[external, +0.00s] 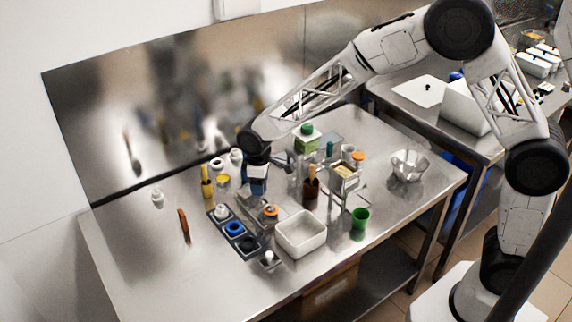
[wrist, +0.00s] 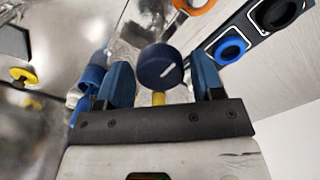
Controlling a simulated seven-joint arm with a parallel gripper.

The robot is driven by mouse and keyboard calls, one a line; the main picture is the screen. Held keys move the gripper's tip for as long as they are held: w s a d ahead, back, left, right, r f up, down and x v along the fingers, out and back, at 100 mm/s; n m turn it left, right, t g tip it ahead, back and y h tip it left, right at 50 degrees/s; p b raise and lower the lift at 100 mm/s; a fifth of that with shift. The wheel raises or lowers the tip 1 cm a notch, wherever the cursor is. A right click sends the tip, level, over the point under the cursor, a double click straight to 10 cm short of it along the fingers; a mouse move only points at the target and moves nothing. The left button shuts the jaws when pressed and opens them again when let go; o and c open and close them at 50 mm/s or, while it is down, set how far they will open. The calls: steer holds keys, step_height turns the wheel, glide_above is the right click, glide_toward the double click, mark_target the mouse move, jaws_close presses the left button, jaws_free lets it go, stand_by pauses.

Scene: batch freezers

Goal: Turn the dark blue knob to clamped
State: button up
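The dark blue knob (wrist: 160,66) shows in the wrist view, round with a short white pointer line on its face and a yellow part below it. My gripper (wrist: 162,78) has its two blue fingers apart, one on each side of the knob, with visible gaps on both sides. No contact shows. In the external view my gripper (external: 258,184) points down over the steel table, and I cannot make out the knob there. The clamped marking cannot be read in either view.
A dark panel (external: 222,240) with white, blue and black round parts lies left of a white tray (external: 301,234). A brown bottle (external: 311,190), a green-capped jar (external: 307,140) and a green cup (external: 360,218) stand to the right. The table's left front is mostly clear.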

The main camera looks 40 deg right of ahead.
steer(key=shift+o, duration=0.7)
steer(key=shift+r, duration=0.1)
steer(key=shift+r, duration=3.8)
steer(key=shift+r, duration=0.1)
